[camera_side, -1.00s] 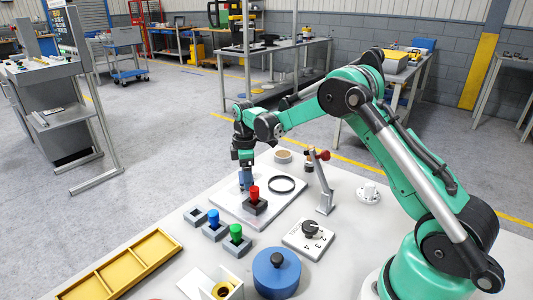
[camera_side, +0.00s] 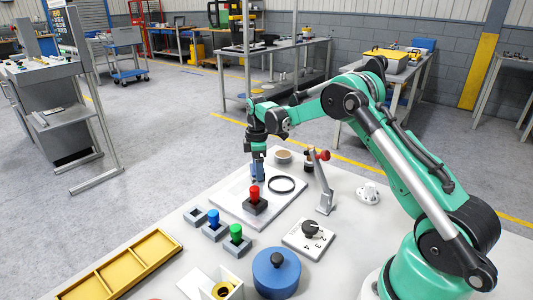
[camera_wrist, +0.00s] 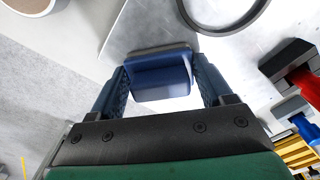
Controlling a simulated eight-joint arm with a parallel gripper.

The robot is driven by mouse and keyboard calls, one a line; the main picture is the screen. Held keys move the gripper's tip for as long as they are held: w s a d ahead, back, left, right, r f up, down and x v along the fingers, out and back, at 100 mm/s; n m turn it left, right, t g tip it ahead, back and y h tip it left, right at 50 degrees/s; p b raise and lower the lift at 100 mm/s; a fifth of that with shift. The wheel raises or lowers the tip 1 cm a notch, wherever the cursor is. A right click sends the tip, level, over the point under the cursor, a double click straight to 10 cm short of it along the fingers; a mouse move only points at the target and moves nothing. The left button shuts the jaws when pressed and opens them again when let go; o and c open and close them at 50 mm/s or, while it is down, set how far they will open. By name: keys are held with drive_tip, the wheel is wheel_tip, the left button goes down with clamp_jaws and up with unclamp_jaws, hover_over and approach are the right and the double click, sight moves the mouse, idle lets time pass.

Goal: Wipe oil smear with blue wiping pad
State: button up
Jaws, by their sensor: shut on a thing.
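My gripper (camera_side: 258,172) points down over the far part of the pale metal plate (camera_side: 230,207). In the wrist view my gripper (camera_wrist: 163,84) is shut on the blue wiping pad (camera_wrist: 160,72), with one finger on each side of it. The pad is low at the plate near its edge; I cannot tell whether it touches the surface. In the side view the pad is hard to tell from the blue fingers. I cannot make out an oil smear on the plate.
A black ring (camera_side: 282,184) and a red-topped peg in a dark block (camera_side: 255,206) are on the plate close to my gripper. The plate's left part is clear.

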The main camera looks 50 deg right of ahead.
drive_tip(key=shift+d, duration=0.45)
drive_tip(key=shift+r, duration=4.15)
